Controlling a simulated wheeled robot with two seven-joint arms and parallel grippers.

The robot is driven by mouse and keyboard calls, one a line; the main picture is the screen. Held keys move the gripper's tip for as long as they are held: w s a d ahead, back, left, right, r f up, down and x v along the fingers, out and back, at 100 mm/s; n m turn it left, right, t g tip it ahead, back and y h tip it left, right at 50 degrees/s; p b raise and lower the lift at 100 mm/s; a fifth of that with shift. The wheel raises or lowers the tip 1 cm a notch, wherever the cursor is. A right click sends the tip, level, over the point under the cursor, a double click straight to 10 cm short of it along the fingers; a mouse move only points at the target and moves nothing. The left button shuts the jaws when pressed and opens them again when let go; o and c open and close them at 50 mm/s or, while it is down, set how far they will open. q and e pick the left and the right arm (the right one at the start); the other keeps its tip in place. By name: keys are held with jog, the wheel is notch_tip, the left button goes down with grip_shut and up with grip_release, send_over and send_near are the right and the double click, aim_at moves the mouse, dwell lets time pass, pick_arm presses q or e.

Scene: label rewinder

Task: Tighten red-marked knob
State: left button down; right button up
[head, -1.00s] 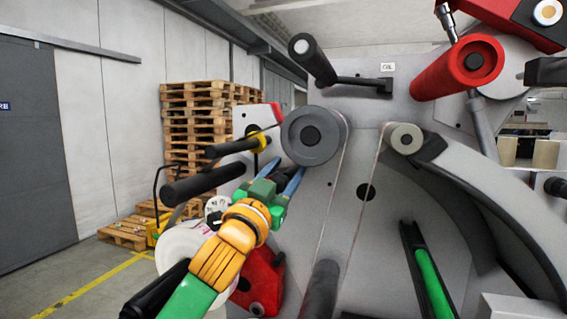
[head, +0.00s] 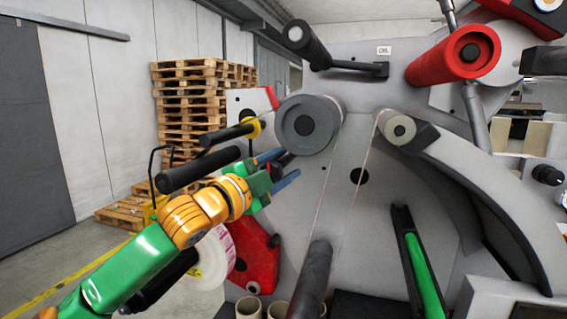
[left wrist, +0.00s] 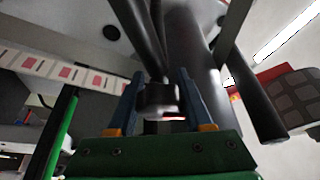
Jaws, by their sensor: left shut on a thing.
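My left gripper (head: 281,168) comes in from the left with its blue fingers pointing right, just below the large grey roller (head: 308,124). It is shut on a small dark knob, which lies between the fingers in the left wrist view (left wrist: 158,98). In the head view the knob is mostly hidden by the fingers, with a little dark and red showing there. A small red and white patch shows just below the knob in the left wrist view; I cannot tell whether it is the knob's mark. My right gripper is not in view.
Black rods (head: 198,170) stick out left of the gripper, close above my arm. A red bracket (head: 255,258) and a white label roll (head: 214,258) sit below. A dark roller (head: 315,280) stands lower right. Stacked pallets (head: 190,105) are behind.

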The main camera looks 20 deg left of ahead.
pick_arm(q)
jog(key=shift+f+m+g, duration=0.1)
jog(key=shift+m+g, duration=0.2)
jog(key=shift+m, duration=0.5)
jog(key=shift+c, duration=1.5)
grip_release()
jog(key=b+v, duration=0.4)
jog(key=v, duration=0.3)
